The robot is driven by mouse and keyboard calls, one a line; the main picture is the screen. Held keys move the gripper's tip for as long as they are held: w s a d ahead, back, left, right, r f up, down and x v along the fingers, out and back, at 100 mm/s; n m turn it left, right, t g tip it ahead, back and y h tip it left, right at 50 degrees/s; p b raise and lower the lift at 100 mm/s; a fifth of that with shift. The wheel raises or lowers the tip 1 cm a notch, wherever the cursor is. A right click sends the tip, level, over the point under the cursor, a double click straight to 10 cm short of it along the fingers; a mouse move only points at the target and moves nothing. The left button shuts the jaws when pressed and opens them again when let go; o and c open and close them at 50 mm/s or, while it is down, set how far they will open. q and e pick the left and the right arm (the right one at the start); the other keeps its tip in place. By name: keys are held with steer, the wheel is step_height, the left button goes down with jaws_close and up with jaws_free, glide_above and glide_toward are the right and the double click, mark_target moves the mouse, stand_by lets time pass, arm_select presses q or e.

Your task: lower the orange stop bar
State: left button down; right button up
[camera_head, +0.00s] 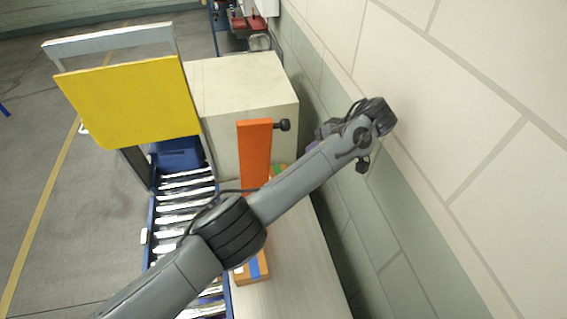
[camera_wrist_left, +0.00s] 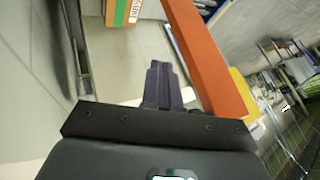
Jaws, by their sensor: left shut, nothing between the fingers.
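The orange stop bar (camera_head: 254,152) stands raised beside the roller conveyor, with a dark knob (camera_head: 283,125) at its upper right. My left arm crosses in front of its lower part. In the left wrist view the bar (camera_wrist_left: 206,55) runs diagonally just right of the fingers. My left gripper (camera_head: 317,139) is to the right of the bar near the wall, partly hidden behind its own wrist. In the left wrist view its dark fingers (camera_wrist_left: 160,85) are together and empty, apart from the bar. My right gripper is not in view.
The roller conveyor (camera_head: 182,207) leads under a yellow panel (camera_head: 128,101), where a blue bin (camera_head: 180,155) sits. A beige cabinet (camera_head: 245,85) stands behind the bar. An orange box (camera_head: 252,269) lies on the pale counter (camera_head: 300,265). The block wall (camera_head: 480,130) closes the right side.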

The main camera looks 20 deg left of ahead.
arm_select(q)
steer(key=shift+a+f, duration=0.1)
steer(key=s+a+f+p, duration=0.1)
steer(key=a+f+p, duration=0.2)
steer(key=a+f, duration=0.4)
steer(key=shift+s+a+f, duration=0.2)
steer(key=shift+s+a, duration=0.2)
steer(key=shift+a, duration=0.75)
